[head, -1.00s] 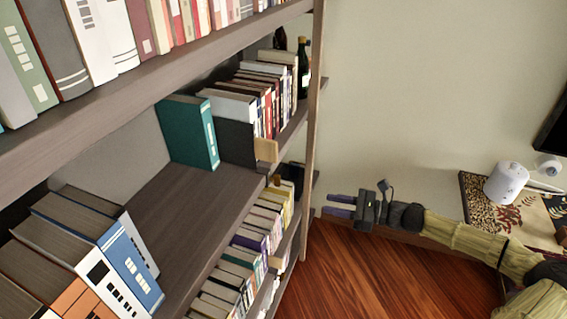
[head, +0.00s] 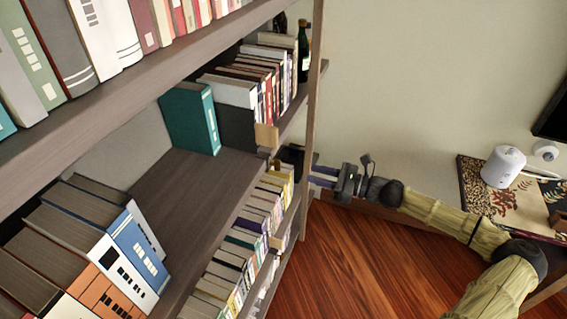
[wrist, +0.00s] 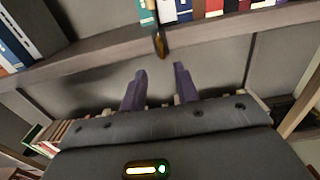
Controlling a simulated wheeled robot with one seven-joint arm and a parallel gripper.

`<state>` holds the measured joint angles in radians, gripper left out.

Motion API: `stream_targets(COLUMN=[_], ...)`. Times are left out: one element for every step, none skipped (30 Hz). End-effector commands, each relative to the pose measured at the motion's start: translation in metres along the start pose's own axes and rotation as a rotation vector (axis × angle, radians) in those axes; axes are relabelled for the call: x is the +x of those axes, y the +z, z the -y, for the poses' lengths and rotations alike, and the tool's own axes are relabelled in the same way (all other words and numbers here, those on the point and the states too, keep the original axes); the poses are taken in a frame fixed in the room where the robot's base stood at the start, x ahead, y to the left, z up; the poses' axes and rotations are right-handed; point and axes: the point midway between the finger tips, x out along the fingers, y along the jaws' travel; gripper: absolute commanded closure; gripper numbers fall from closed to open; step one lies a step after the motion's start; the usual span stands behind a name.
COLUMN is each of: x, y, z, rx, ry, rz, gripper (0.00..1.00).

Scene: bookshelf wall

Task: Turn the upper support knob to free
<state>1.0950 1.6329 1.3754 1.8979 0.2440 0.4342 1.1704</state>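A tan wooden piece (head: 266,138), probably the upper support knob, sits at the front edge of the middle shelf, beside a dark upright panel (head: 236,128). In the wrist view a brown wooden piece (wrist: 160,42) hangs at a shelf edge, ahead of my fingers; it looks like the same one. My gripper (head: 321,176) has purple fingers pointing left at the bookcase, lower than the tan piece and to its right. In the wrist view the fingers (wrist: 160,84) are apart with nothing between them. I cannot tell which way the knob is turned.
A bookcase upright (head: 314,120) stands close to my fingertips. A similar tan piece (head: 277,242) is on the shelf below, beside a row of books (head: 243,240). A teal book (head: 190,120) stands left of the dark panel. A side table with a white device (head: 502,167) is right.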

Motion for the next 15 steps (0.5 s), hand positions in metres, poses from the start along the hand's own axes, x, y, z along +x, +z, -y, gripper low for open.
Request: stream_targets(x=[0.01,0.015,0.023,0.028,0.033,0.04,0.045,0.051,0.058,0.063,0.069,0.076,0.081,0.085,0.091], y=[0.002,0.002,0.002,0.002,0.002,0.002,0.002,0.002,0.002,0.003,0.003,0.002,0.002,0.002,0.002], z=[-0.001,0.0,-0.001,-0.001,-0.001,-0.001,-0.001,-0.001,-0.001,-0.001,-0.001,-0.001,-0.001,-0.001,-0.001], rx=[0.002,0.001,0.001,0.001,0.001,0.001,0.001,0.001,0.001,0.001,0.002,0.001,0.001,0.001,0.001], ry=[0.003,0.003,0.003,0.003,0.003,0.003,0.003,0.004,0.002,0.002,0.003,0.003,0.003,0.002,0.002], rz=[0.002,0.002,0.001,0.002,0.001,0.001,0.001,0.001,0.001,0.001,0.002,0.001,0.001,0.001,0.001], gripper=[0.69,0.69,0.69,0.69,0.69,0.69,0.69,0.69,0.69,0.69,0.69,0.69,0.69,0.69,0.69])
